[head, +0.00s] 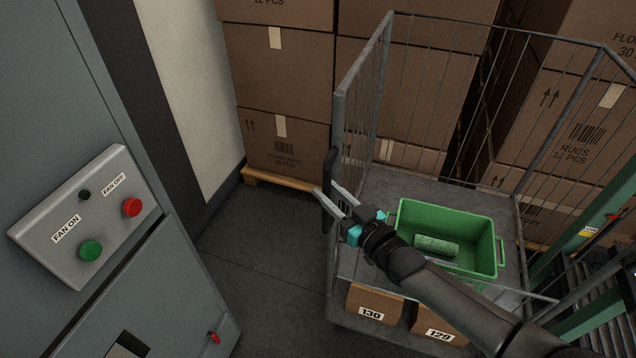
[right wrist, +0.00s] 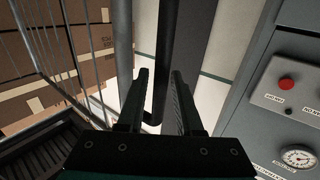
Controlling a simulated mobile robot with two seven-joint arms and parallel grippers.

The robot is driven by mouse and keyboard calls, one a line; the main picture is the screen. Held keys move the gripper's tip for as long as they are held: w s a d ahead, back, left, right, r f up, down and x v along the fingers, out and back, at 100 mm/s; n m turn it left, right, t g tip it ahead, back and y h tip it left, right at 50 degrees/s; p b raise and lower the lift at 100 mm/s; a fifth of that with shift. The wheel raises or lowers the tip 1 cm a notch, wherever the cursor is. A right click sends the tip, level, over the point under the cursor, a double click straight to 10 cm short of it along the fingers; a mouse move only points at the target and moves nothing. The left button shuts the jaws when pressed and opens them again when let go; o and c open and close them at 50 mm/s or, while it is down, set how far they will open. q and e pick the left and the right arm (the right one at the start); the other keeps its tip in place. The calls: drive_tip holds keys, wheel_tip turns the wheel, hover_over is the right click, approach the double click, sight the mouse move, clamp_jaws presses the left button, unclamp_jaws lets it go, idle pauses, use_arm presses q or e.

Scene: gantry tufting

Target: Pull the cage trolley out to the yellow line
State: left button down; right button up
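The grey wire cage trolley (head: 343,110) stands in the middle to right of the head view, with a black upright handle (head: 329,170) at its near left post. My right gripper (head: 326,190) reaches across the trolley from the lower right, its fingers at the lower part of the handle. In the right wrist view the fingers (right wrist: 160,75) are apart, and the black handle (right wrist: 163,45) runs between them with visible gaps. A green crate (head: 445,211) with a green roll inside sits on the trolley's deck. My left gripper and the yellow line are not in view.
Stacked cardboard boxes (head: 285,70) on a wooden pallet (head: 280,180) stand behind the trolley. A grey cabinet with a fan switch box (head: 85,215) is at the left. Bare dark floor (head: 262,255) lies between cabinet and trolley. A green frame (head: 570,245) is at the right.

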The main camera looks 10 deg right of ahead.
drive_tip(key=shift+x, duration=2.05)
drive_tip(key=shift+c, duration=0.3)
clamp_jaws()
